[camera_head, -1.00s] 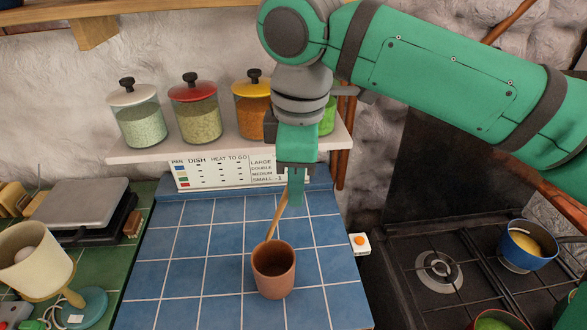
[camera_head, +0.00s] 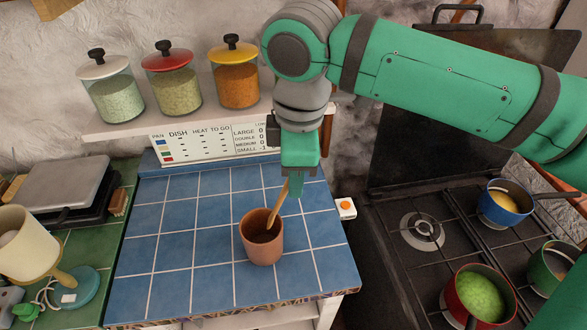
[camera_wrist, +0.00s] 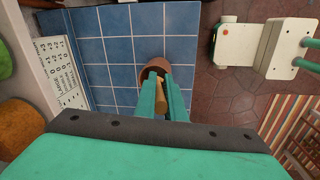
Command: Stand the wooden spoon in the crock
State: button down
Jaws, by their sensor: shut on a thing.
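The terracotta crock (camera_head: 262,247) stands upright on the blue tiled counter, and its rim shows in the wrist view (camera_wrist: 183,76). My gripper (camera_head: 293,186) is above and slightly right of the crock, shut on the wooden spoon (camera_head: 277,207). The spoon is tilted, its lower end down and to the left over the crock's mouth. That end appears to be inside the rim, but how deep is unclear. In the wrist view the spoon (camera_wrist: 161,100) lies between the two green fingers, pointing towards the crock.
Blue tiles (camera_head: 190,240) are clear around the crock. A shelf (camera_head: 110,128) with lidded jars stands behind. To the right are a small box with an orange button (camera_head: 346,208) and a stove with a blue pot (camera_head: 503,207) and a red pot (camera_head: 481,297).

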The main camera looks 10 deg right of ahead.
jog(key=shift+w+a+f, duration=0.25)
jog(key=shift+a+f, duration=0.15)
jog(key=shift+f, duration=1.05)
jog(key=shift+w+a+f, duration=0.25)
jog(key=shift+a+f, duration=0.15)
jog(key=shift+f, duration=1.1)
jog(key=shift+w+a+f, duration=0.25)
jog(key=shift+a+f, duration=0.15)
jog(key=shift+f, duration=1.05)
jog(key=shift+s+a+f, duration=0.1)
jog(key=shift+f, duration=0.05)
jog(key=c, duration=0.9)
grip_release()
jog(key=shift+c, duration=0.2)
jog(key=shift+r, duration=5)
